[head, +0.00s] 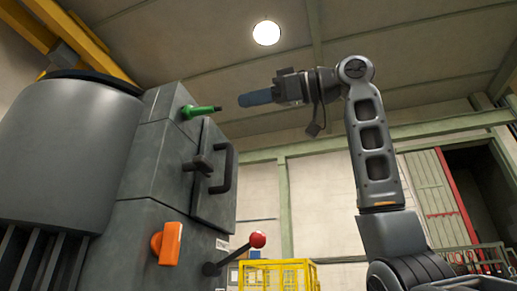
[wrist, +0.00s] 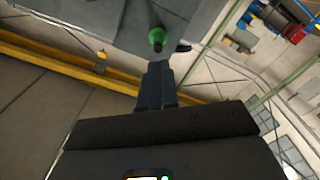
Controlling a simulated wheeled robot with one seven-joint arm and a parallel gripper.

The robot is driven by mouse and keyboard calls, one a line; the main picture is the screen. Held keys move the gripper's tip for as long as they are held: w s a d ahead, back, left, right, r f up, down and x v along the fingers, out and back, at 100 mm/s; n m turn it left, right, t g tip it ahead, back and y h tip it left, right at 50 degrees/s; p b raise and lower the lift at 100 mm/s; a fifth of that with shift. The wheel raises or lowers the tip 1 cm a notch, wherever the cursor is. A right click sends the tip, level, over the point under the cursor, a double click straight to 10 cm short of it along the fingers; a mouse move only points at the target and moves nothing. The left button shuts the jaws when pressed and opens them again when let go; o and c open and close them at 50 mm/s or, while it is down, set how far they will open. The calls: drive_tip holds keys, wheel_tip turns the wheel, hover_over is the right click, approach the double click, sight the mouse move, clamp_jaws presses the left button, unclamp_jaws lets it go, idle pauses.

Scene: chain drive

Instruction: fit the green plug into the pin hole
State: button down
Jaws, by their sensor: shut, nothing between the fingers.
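The green plug (head: 199,112) sticks out from the upper side face of the grey machine, with a dark tip pointing right toward my gripper. My gripper (head: 243,101) is shut and empty, to the right of the plug with a small gap in the picture. In the wrist view the plug (wrist: 157,37) shows end-on as a green round shape just beyond the shut fingers (wrist: 155,72). I cannot make out the pin hole; whether the plug sits in it is unclear.
The grey machine (head: 150,165) has a dark door handle (head: 222,170), a latch (head: 200,164), an orange knob (head: 170,243) and a red-balled lever (head: 257,240) below the plug. A yellow cage (head: 280,274) stands behind.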

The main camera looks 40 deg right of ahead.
drive_tip(key=shift+x, duration=2.75)
drive_tip(key=shift+w+a+f, duration=0.1)
drive_tip(key=shift+w+a, duration=0.05)
drive_tip(key=shift+w, duration=0.35)
drive_tip(key=b, duration=0.2)
approach(215, 109)
drive_tip(key=v, duration=0.3)
